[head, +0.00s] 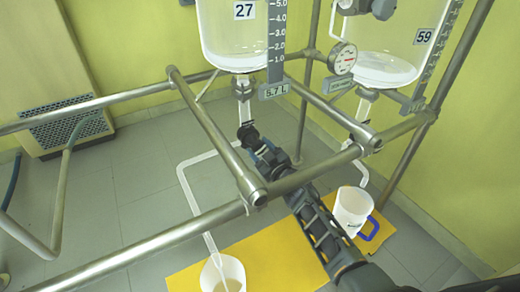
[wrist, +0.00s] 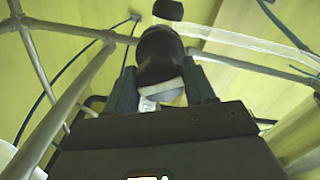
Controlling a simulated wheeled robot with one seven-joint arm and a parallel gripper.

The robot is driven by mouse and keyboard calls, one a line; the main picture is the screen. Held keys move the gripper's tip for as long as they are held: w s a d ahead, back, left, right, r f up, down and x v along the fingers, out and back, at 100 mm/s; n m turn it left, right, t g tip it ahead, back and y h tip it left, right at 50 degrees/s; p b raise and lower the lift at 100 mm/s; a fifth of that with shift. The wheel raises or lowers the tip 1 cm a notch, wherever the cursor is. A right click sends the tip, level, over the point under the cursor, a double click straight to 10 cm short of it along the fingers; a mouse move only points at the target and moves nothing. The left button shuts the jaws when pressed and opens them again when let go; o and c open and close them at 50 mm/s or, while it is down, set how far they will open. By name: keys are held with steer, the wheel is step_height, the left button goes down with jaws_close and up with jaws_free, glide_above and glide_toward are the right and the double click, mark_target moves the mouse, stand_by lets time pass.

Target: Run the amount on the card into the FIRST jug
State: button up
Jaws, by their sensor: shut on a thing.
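My gripper (head: 258,143) is shut on a black valve knob (head: 246,131) below the left glass reactor (head: 233,30), which is marked 27. In the wrist view the dark knob (wrist: 160,52) sits between the two fingers of my gripper (wrist: 163,88). A scale (head: 277,40) beside this reactor ends in a tag (head: 274,91) reading 5.7 L. Pale liquid lies low in the reactor, near the 1.0 mark. A clear tube (head: 192,195) runs down into a white jug (head: 222,268) at the bottom edge, whose contents are hard to make out. Whether liquid is flowing I cannot tell.
A second reactor (head: 388,45), marked 59, with a round gauge (head: 342,58), stands at right. A white jug with blue handle (head: 352,210) is below it. Steel rails (head: 150,242) cross around my arm. A yellow mat (head: 275,262) lies on the grey floor.

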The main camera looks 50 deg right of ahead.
steer(key=n, duration=0.4)
steer(key=shift+n, duration=0.3)
steer(key=n+b, duration=0.1)
steer(key=n, duration=0.4)
steer(key=n+b, duration=0.1)
steer(key=n, duration=0.4)
steer(key=shift+n, duration=0.4)
steer(key=shift+n+b, duration=0.75)
steer(key=shift+n, duration=1.85)
steer(key=o, duration=1)
steer(key=shift+r, duration=0.1)
steer(key=shift+p+v, duration=0.4)
steer(key=shift+v, duration=3.5)
